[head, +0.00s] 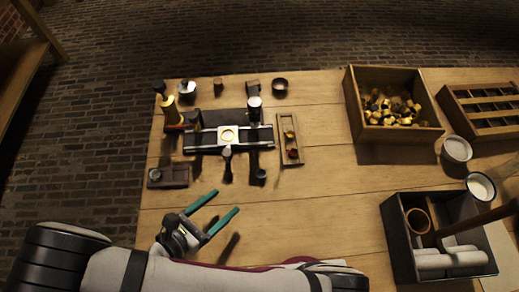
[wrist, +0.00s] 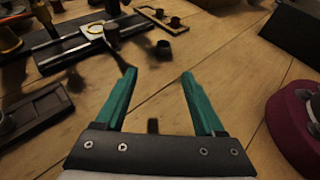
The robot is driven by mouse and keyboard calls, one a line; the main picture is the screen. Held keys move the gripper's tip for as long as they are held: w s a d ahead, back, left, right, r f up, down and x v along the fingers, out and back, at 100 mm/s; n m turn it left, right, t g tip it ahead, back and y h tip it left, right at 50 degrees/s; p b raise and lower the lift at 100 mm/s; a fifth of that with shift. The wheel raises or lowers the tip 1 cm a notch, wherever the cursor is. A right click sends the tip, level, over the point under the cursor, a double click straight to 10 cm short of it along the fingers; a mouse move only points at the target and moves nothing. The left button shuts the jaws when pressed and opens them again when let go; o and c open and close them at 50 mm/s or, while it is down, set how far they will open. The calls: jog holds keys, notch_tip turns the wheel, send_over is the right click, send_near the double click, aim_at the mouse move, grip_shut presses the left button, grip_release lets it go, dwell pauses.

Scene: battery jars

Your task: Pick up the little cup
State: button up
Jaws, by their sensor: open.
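Several small vessels show, and I cannot tell for certain which is the little cup. A small dark round piece (head: 261,175) stands on the table just in front of the metal rail; it also seems to show in the wrist view (wrist: 163,48), beyond my fingertips. A small dark open-topped cup (head: 280,85) stands at the back edge of the table. A brown round cup (head: 418,220) sits inside the black box. My gripper (head: 227,200) is open and empty, with teal fingers spread; in the wrist view nothing is between the fingertips (wrist: 159,73).
The metal rail device (head: 205,141) lies beyond my gripper. A narrow wooden tray (head: 282,135) is beside it. A black divided box (head: 395,235), a wooden box (head: 354,95) of brass pieces and two pale-filled jars stand right. A dark red round thing (wrist: 300,125) is right of my gripper.

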aim_at(264, 171)
jog(key=x, duration=0.9)
jog(key=d+x, duration=0.1)
jog(key=x, duration=0.3)
jog(key=shift+d+r, duration=0.15)
jog(key=shift+r, duration=0.1)
grip_shut()
